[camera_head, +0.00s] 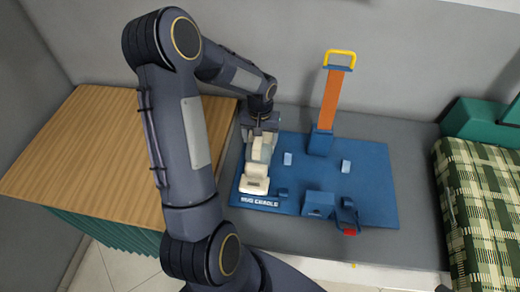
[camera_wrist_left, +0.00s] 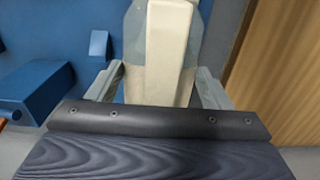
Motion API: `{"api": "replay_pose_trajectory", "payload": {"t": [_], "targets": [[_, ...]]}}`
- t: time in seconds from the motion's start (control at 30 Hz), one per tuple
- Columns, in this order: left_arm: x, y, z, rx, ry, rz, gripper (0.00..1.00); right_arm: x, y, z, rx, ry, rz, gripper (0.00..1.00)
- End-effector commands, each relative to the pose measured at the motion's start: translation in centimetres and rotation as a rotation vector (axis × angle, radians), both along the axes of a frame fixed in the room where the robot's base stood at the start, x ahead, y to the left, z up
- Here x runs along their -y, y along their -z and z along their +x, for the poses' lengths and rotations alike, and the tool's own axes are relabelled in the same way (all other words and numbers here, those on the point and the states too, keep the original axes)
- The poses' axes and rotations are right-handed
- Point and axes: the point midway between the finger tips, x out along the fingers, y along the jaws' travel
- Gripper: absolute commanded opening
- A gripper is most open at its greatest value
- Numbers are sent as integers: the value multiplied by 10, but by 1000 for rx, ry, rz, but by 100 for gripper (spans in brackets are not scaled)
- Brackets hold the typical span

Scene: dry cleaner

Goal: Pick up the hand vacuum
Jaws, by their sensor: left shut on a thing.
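The hand vacuum (camera_head: 256,180) is a cream and grey thing at the left end of the blue mat in the head view. My left gripper (camera_head: 261,128) comes down on its far end and is shut on it. In the left wrist view the cream body of the hand vacuum (camera_wrist_left: 171,45) runs between the two grey fingers of the left gripper (camera_wrist_left: 158,92). I cannot tell whether it is lifted off the mat. My right gripper is not in view.
The blue mat (camera_head: 375,190) lies on a grey counter. An orange upright post (camera_head: 331,98) with a yellow handle, blue blocks (camera_head: 318,204) and a small dark red-tipped thing (camera_head: 349,217) stand on it. A wooden top (camera_head: 80,150) is left; green checked fabric (camera_head: 485,200) is right.

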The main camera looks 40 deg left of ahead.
Motion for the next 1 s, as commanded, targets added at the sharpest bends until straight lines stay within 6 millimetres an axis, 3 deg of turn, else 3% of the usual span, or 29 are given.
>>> {"api": "replay_pose_trajectory", "payload": {"t": [0.03,0.1,0.57,0.73,1.0], "targets": [[0,0,0,0,0,0,12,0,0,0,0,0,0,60],[0,0,0,0,0,0,2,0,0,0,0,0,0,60],[0,-12,2,6,-1,2,2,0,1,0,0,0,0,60],[0,-35,1,9,1,2,2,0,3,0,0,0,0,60],[21,-84,-37,10,2,3,2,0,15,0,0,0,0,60]]}}
